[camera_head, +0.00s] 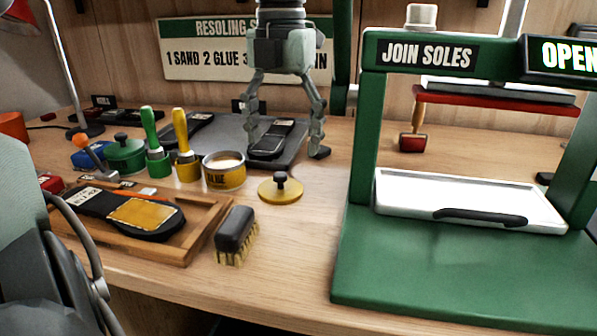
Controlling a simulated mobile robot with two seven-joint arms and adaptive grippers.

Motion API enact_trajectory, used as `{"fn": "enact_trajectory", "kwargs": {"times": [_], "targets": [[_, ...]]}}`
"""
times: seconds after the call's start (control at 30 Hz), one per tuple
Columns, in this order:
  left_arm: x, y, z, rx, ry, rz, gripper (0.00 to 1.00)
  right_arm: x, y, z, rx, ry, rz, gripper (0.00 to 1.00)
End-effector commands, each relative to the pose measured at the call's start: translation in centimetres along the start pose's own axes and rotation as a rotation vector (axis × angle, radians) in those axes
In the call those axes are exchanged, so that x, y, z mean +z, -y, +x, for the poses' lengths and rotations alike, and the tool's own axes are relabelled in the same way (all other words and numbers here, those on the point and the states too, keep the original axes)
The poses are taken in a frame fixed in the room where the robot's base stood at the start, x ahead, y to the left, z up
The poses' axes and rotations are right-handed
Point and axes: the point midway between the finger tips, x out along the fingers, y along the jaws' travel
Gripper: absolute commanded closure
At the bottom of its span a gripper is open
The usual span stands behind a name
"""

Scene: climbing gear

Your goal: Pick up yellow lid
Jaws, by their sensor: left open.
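The yellow lid (267,192), a small flat disc with a black knob, lies on the wooden bench just right of the open yellow glue tin (225,177). My left gripper (285,148) points down with its two fingers spread wide and nothing between them. In the picture it is above and behind the lid, apart from it, in front of a black sole on the dark mat. My right gripper is not in view.
A brush (235,230) lies in front of the lid, beside a wooden tray (183,246) holding a sole. A green pot (126,156) and green and yellow-handled tools stand left of the tin. The green press (400,262) stands right. Bare bench lies between lid and press.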

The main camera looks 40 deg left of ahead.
Motion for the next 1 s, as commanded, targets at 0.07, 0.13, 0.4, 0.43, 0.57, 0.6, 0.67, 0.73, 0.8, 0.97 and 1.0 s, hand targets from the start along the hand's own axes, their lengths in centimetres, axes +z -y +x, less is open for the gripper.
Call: {"fn": "enact_trajectory", "kwargs": {"times": [0.07,0.13,0.4,0.43,0.57,0.6,0.67,0.73,0.8,0.97,1.0], "targets": [[-0.1,0.0,1.1,-0.002,-0.005,0.001,0.23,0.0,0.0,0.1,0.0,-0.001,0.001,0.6],[-0.1,0.0,1.9,-0.005,-0.003,0.001,0.23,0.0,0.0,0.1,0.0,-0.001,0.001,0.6],[-0.3,-0.2,5.6,-0.008,-0.004,0.001,0.23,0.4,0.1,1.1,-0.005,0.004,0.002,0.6],[-0.3,-0.2,6.0,-0.008,-0.004,0.0,0.23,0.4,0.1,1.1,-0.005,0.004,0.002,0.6],[-0.3,-0.2,7.0,-0.007,-0.001,-0.001,0.23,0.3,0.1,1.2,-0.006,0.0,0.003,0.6],[-0.3,-0.2,7.0,-0.008,0.0,-0.001,0.23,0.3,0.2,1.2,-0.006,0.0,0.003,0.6],[-0.3,-0.2,7.0,-0.008,0.001,-0.001,0.23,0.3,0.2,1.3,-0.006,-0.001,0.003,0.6],[-0.3,-0.2,7.0,-0.008,0.001,-0.001,0.23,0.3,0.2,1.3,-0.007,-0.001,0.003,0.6],[-0.3,-0.2,7.0,-0.008,0.001,-0.001,0.25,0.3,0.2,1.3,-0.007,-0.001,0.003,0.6],[-0.3,-0.2,7.0,-0.008,0.001,-0.001,0.45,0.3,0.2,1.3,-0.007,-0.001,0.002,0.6],[-0.3,-0.2,7.0,-0.008,0.001,-0.001,0.5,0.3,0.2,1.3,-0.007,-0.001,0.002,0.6]]}}
